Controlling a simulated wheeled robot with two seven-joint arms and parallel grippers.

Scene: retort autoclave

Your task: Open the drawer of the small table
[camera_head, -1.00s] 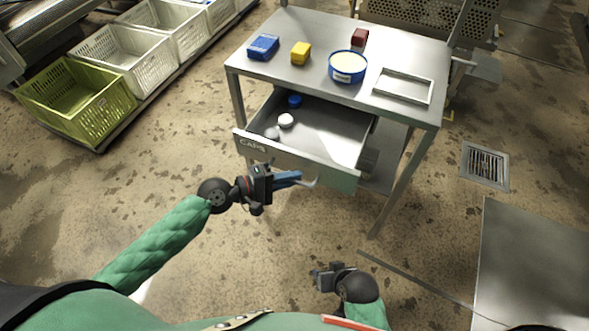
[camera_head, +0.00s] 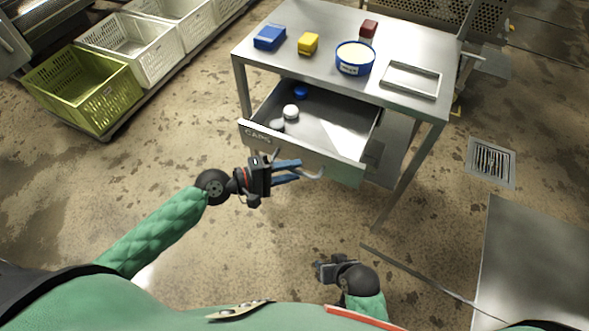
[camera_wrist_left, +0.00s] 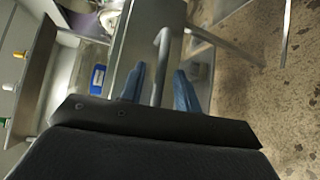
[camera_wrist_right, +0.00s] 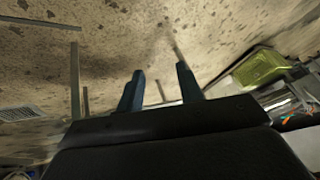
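The small metal table (camera_head: 330,22) stands ahead in the head view. Its drawer (camera_head: 300,150), marked CAPS, is pulled out, and its inside shows. A grey bar handle (camera_head: 312,175) sits on the drawer front; it also shows in the left wrist view (camera_wrist_left: 161,62). My left gripper (camera_head: 299,171) is at the handle, with its blue fingers spread apart, one on each side of the bar. In the left wrist view a gap shows between the bar and the right finger. My right gripper (camera_wrist_right: 160,80) is open and empty, low in front of my body.
Blue, yellow and dark red items, a blue tub (camera_head: 355,58) and a shallow frame (camera_head: 411,79) stand on the tabletop. A white cap (camera_head: 291,111) and blue cap (camera_head: 301,91) lie in the drawer. Crates (camera_head: 84,88) stand at left. The floor before the table is clear.

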